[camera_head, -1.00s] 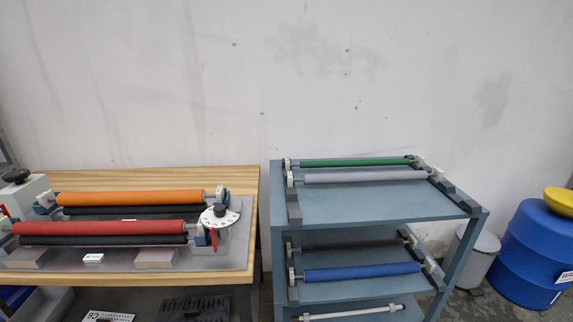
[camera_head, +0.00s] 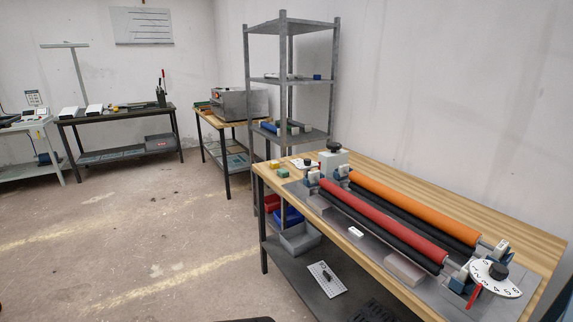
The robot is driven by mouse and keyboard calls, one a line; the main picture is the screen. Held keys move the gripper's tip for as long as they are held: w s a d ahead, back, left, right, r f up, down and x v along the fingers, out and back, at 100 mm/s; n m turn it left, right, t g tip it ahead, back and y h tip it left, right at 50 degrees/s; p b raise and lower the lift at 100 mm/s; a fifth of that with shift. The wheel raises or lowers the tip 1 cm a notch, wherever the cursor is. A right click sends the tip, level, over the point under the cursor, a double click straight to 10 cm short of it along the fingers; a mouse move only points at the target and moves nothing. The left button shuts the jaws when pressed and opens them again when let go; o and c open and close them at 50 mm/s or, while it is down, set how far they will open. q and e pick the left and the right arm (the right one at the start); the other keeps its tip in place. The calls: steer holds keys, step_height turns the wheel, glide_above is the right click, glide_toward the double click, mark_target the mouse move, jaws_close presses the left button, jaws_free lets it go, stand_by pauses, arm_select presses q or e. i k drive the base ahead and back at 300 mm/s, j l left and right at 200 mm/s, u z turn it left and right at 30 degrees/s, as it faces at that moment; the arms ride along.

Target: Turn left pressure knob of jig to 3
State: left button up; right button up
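The jig stands on the wooden table at the right, with a red roller (camera_head: 385,222) and an orange roller (camera_head: 414,208) across it. At its far left end is a white dial (camera_head: 301,164) with a dark knob, beside a grey block with a black knob (camera_head: 334,146); the dial's numbers are too small to read. At its near right end is another white numbered dial (camera_head: 497,280) with a black knob (camera_head: 498,271) and a red lever (camera_head: 474,296). Neither of my grippers shows in this view.
More benches line the back. Open floor (camera_head: 150,235) lies left of the table.

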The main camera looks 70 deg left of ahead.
mark_target(307, 164)
steer(key=u, duration=2.15)
steer(key=z, duration=0.3)
steer(key=i+j+z, duration=0.15)
steer(key=z, duration=0.35)
steer(key=j+z, duration=0.45)
steer(key=i+j+z, duration=0.15)
steer(key=z, duration=0.35)
